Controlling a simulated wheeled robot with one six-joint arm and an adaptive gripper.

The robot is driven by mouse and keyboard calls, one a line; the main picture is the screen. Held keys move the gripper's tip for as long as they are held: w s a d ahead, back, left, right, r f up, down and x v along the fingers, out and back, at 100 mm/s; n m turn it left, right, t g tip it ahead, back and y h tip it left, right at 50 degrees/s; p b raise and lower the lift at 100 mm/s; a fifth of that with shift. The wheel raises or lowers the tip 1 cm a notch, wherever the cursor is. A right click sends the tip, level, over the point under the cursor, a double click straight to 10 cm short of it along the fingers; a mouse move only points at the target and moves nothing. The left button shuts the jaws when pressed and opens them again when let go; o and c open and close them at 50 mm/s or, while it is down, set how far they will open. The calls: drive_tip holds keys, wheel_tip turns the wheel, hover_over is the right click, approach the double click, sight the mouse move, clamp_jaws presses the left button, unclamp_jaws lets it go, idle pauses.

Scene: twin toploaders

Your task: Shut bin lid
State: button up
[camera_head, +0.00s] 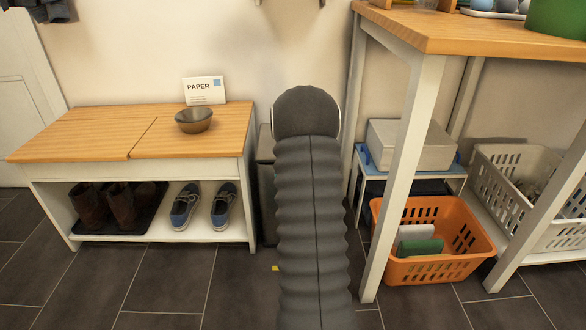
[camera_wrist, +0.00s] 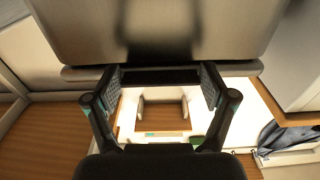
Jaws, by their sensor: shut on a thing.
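The dark grey bin (camera_head: 266,190) stands between the wooden bench and the taller table. My arm hides most of it in the head view, and its lid cannot be made out there. In the wrist view a broad grey panel that looks like the bin lid (camera_wrist: 160,32) fills the top, with its rim at the fingertips. My gripper (camera_wrist: 160,84) has its two fingers apart at that rim, shut on it. How far the lid is raised cannot be told. My gripper is hidden in the head view behind my arm.
On the left, the bench (camera_head: 95,132) carries a bowl (camera_head: 194,120) and a PAPER sign (camera_head: 204,90), with shoes below. On the right, the table leg (camera_head: 402,180) is close to my arm. An orange basket (camera_head: 432,262) is on the right.

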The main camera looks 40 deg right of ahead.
drive_tip(key=o, duration=1.5)
drive_tip(key=shift+s+a+f, duration=0.1)
drive_tip(key=shift+a+f, duration=0.15)
drive_tip(key=shift+f, duration=0.4)
drive_tip(key=shift+o, duration=0.2)
drive_tip(key=shift+r, duration=0.15)
drive_tip(key=shift+d+r, duration=0.1)
drive_tip(key=shift+d, duration=0.05)
drive_tip(key=v, duration=1.2)
